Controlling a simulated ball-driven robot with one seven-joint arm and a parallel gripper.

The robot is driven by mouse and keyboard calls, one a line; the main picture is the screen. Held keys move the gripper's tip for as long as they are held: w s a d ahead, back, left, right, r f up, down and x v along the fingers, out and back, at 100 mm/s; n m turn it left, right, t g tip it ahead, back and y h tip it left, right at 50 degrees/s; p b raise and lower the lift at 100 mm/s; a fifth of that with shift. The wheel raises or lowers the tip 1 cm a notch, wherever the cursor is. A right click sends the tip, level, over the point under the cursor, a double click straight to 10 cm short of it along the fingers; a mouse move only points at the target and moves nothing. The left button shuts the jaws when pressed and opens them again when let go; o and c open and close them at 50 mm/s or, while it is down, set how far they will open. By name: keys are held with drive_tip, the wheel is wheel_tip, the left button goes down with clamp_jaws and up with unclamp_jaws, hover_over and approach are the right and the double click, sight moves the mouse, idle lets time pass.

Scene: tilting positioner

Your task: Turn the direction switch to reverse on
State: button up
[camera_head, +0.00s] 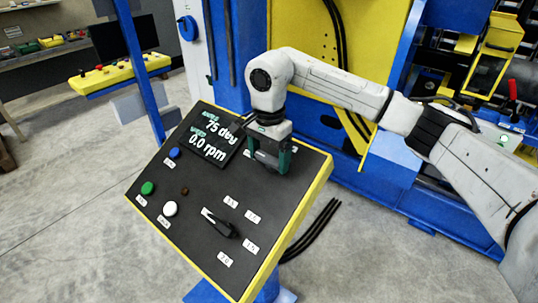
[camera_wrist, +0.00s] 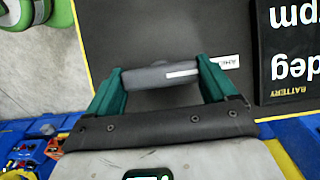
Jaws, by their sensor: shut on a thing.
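The direction switch (camera_wrist: 150,77) is a grey knob with a white pointer line, on the dark face of the control panel (camera_head: 165,232). In the wrist view my gripper (camera_wrist: 160,73) has its two green fingers on either side of the knob, shut on it. The white line lies roughly across the picture, close to a white label (camera_wrist: 223,61) that is partly hidden. In the head view my gripper (camera_head: 271,158) is at the panel's upper right and largely covers the switch. I cannot read which setting it points to.
A display (camera_head: 212,140) reads 75 deg and 0.0 rpm. The panel also has a black selector knob (camera_head: 218,222) among several labels, and blue (camera_head: 175,153), green (camera_head: 148,188) and white (camera_head: 170,208) buttons. Blue and yellow machinery (camera_head: 365,50) stands behind. Cables lie on the floor to the right.

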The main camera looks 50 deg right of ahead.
drive_tip(key=shift+c, duration=1.4)
